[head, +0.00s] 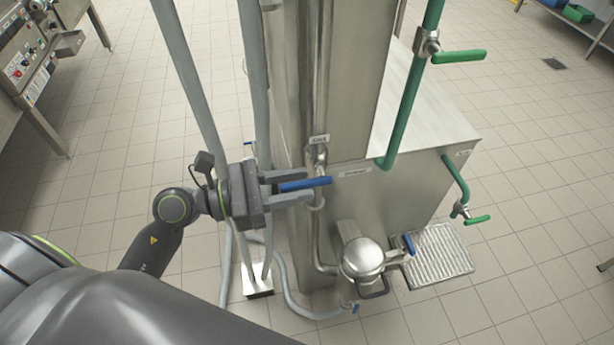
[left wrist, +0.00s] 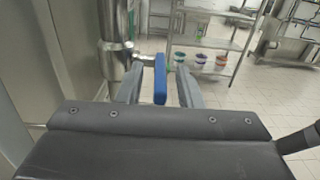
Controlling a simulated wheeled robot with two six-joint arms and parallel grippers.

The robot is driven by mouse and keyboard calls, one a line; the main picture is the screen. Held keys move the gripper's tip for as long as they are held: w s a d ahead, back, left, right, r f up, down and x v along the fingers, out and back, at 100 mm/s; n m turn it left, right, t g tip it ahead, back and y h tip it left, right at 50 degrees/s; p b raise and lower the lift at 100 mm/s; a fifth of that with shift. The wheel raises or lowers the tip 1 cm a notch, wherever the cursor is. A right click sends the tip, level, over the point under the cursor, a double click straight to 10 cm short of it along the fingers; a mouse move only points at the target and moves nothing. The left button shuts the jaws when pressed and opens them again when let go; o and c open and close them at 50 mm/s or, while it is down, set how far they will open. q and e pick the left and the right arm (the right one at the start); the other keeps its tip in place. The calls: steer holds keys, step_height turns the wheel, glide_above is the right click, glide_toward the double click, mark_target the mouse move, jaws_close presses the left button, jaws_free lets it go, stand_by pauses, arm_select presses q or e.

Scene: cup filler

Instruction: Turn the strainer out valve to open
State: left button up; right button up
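A valve with a blue lever handle (head: 318,182) sits on the vertical steel pipe at the front of the steel machine. The handle points sideways from the pipe. My left gripper (head: 305,185) is open, with one finger on each side of the blue handle. In the left wrist view the blue handle (left wrist: 160,80) stands between the two fingers (left wrist: 159,90), with a gap on both sides. My right gripper is out of view.
A round steel vessel (head: 362,257) stands below, with another blue handle (head: 408,244) beside it. Green handles (head: 458,56) (head: 477,219) are on green pipes to the right. A ribbed drain tray (head: 442,252) is at the lower right. A grey hose (head: 285,285) hangs near the floor.

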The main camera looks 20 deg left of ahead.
arm_select(q)
steer(key=shift+x, duration=1.25)
jaws_close()
steer(key=shift+p, duration=0.3)
